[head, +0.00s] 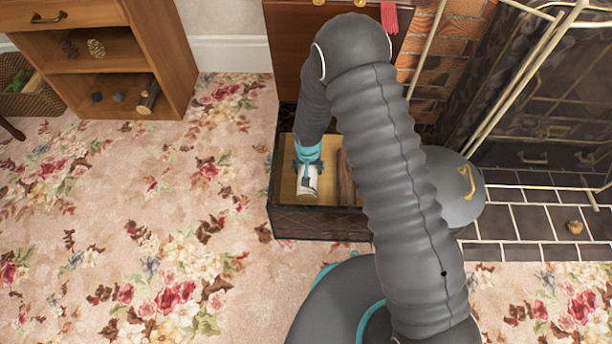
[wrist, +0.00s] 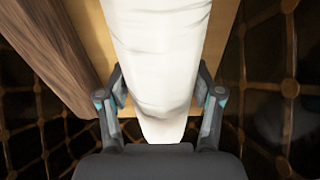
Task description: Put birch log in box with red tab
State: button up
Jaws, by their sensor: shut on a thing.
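The birch log (head: 307,182) is white and sits between the fingers of my gripper (head: 307,160), inside or just over the left part of the open box (head: 322,225). In the wrist view the log (wrist: 155,50) runs up the picture, with the fingers of my gripper (wrist: 160,105) against both its sides. The red tab (head: 389,18) hangs at the raised lid (head: 290,50) of the box. A yellowish floor shows under the log. I cannot tell whether the log touches it.
A dark brown wooden piece (wrist: 50,50) lies in the box beside the log. A wooden cabinet (head: 150,60) stands at the upper left. A fireplace screen (head: 540,90) and tiled hearth (head: 520,215) are at the right. The floral carpet (head: 120,220) at left is clear.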

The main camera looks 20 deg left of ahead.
jog(key=shift+s+a+f, duration=0.2)
jog(key=shift+a+f, duration=0.05)
jog(key=shift+a, duration=0.1)
jog(key=shift+f, duration=2)
jog(key=shift+f+b, duration=0.15)
jog(key=shift+b, duration=0.3)
jog(key=o, duration=1.7)
jog(key=shift+c, duration=0.2)
jog(key=r, duration=0.4)
jog(key=s+r+p, duration=0.1)
jog(key=r, duration=0.7)
jog(key=shift+s+d+r, duration=0.1)
jog(key=shift+s+d, duration=0.1)
